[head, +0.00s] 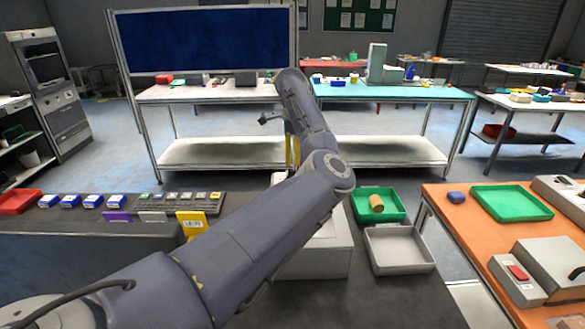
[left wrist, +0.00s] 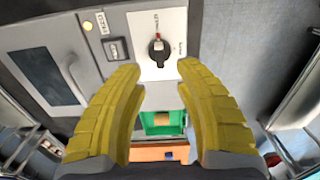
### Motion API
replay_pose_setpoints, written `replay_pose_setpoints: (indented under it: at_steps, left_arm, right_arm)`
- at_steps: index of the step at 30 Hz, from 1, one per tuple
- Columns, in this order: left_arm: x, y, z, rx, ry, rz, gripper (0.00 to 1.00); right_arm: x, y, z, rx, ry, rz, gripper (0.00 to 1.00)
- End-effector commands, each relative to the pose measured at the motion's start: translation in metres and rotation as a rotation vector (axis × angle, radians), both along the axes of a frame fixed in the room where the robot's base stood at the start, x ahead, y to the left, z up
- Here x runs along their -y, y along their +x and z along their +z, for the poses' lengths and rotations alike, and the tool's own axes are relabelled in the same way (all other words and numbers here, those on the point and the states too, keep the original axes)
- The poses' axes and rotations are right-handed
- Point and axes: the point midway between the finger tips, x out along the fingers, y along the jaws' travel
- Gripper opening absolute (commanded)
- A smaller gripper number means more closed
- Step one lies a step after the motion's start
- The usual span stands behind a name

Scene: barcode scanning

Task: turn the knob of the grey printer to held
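The grey printer (head: 318,262) stands on the dark counter in the head view, largely hidden behind my left arm. In the left wrist view its light front panel has a round black knob (left wrist: 158,49) with a red mark at its upper edge. Small print lies above and to the right of the knob; I cannot read it. My left gripper (left wrist: 161,68) is open, its two yellow fingers apart with nothing between them. The knob appears ahead of the fingertips, between their lines, apart from them. In the head view the gripper (head: 292,152) is partly hidden by my arm. My right gripper is not in view.
Several small boxes and a row of labelled items stand on the counter at left. An orange table (head: 449,204) is at right.

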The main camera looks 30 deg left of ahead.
Motion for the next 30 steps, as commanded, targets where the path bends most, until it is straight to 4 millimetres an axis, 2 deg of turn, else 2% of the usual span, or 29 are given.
replay_pose_setpoints:
  at_steps: [1,6,12,18,30]
  left_arm:
    - [0.001,0.001,0.010,0.003,-0.001,0.000,0.33]
    - [0.000,0.000,0.035,0.002,-0.001,-0.001,0.33]
    - [0.000,0.000,0.055,0.001,-0.001,0.000,0.33]
    - [0.000,0.000,0.061,-0.001,-0.001,0.000,0.33]
    - [0.000,0.000,0.062,-0.001,-0.001,0.000,0.33]
  right_arm:
    - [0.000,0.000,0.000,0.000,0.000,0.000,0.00]
    - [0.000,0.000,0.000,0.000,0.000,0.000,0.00]
    - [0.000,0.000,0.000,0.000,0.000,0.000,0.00]
    - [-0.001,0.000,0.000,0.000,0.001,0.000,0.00]
    - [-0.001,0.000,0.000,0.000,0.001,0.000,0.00]
